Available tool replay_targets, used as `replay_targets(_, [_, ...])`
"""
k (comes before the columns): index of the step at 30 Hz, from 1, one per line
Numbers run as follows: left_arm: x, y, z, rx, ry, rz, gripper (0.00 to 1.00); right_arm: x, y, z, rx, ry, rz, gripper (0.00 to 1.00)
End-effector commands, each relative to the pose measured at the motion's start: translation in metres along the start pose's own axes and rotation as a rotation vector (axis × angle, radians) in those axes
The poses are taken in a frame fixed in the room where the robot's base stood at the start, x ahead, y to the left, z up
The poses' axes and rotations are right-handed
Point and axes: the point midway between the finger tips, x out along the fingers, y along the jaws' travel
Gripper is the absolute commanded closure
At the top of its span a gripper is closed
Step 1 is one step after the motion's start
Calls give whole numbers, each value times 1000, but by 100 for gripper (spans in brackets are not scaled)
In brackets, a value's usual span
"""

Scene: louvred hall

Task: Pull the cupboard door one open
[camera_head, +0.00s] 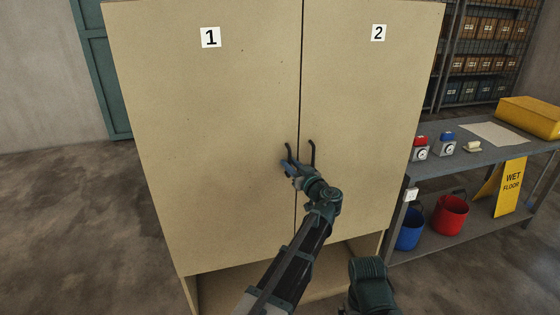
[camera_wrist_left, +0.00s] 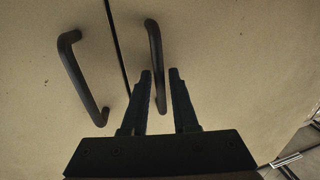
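Cupboard door one (camera_head: 205,120) is the wide left door of a tan cupboard, marked 1, and looks shut against door two (camera_head: 365,100). Its dark bar handle (camera_head: 288,150) is beside the gap between the doors; door two's handle (camera_head: 313,152) is just right of it. My right gripper is not in view.
A grey bench (camera_head: 485,160) stands right of the cupboard, with small devices and a yellow box (camera_head: 530,117) on top. A blue bucket (camera_head: 411,230), red bucket (camera_head: 450,215) and yellow wet-floor sign (camera_head: 510,187) are below. The floor left of the cupboard (camera_head: 80,220) is clear.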

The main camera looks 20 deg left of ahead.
Motion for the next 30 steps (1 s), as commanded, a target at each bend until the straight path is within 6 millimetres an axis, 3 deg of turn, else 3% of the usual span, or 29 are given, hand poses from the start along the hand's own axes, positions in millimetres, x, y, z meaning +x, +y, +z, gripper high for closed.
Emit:
replay_targets(10, [3,3,0,0,0,0,73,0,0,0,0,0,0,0])
replay_targets(15, [3,2,0,0,0,0,100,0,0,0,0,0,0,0])
replay_targets(30, [3,2,0,0,0,0,100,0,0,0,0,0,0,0])
